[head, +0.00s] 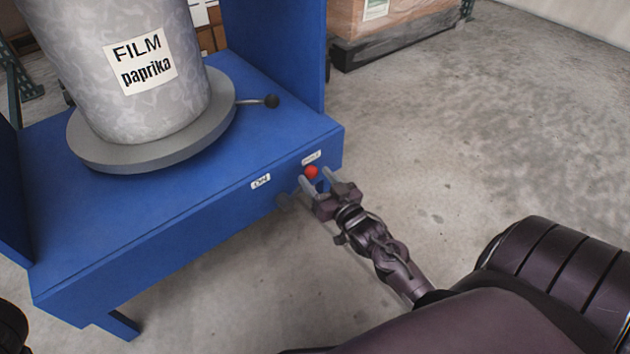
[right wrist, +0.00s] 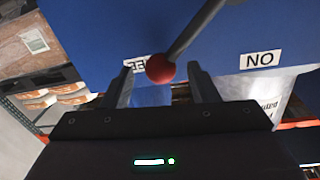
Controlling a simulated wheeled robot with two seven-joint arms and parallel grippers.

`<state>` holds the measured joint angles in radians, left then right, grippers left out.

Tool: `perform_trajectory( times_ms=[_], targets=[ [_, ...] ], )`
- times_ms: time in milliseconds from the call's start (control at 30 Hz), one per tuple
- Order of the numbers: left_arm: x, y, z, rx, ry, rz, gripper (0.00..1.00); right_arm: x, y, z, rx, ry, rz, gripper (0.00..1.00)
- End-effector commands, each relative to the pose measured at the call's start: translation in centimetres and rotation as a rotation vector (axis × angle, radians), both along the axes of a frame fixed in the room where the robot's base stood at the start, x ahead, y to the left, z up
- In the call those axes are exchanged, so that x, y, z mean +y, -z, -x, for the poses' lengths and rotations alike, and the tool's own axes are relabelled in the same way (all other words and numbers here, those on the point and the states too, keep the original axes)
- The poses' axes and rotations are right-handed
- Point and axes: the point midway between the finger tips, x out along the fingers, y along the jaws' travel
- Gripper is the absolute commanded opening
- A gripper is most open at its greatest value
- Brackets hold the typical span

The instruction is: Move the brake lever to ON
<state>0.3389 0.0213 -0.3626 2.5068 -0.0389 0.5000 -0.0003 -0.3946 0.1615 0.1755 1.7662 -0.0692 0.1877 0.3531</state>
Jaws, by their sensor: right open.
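The brake lever is a grey rod (right wrist: 192,32) with a red ball knob (head: 311,171) on the front of the blue stand. The knob stands by the right-hand label (head: 311,157), partly hidden and unreadable in full; the ON label (head: 261,181) is to its left. My right gripper (head: 316,179) is open at the knob. In the right wrist view the red knob (right wrist: 160,68) shows between the two fingertips, with a gap on each side. There the ON label (right wrist: 261,60) shows upside down at right. My left gripper is not in view.
The blue stand (head: 190,205) bears a grey round plate (head: 150,155) with a marbled drum labelled FILM paprika (head: 135,85). A thin handle with a black knob (head: 271,101) sticks out from the plate. A wrapped load (head: 385,20) stands behind; the floor at right is clear.

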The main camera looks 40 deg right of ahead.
Motion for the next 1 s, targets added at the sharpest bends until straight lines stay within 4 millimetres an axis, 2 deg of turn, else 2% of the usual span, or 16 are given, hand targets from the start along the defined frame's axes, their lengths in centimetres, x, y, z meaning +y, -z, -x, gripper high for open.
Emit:
perform_trajectory(
  times_ms=[133, 433, 833, 1000],
  targets=[
    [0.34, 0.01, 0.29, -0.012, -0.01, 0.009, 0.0, 0.0, 0.09, -1.24, -0.001, -0.001, 0.0, 0.54],
    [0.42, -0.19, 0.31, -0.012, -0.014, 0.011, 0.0, 0.0, -0.08, -1.48, 0.0, -0.001, 0.0, 0.54],
    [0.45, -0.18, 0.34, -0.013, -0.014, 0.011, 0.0, 0.01, -0.08, -1.46, 0.0, -0.001, 0.0, 0.01],
    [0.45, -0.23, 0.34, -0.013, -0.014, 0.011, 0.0, 0.03, -0.11, -1.46, 0.0, -0.001, 0.002, 0.0]
  ],
)
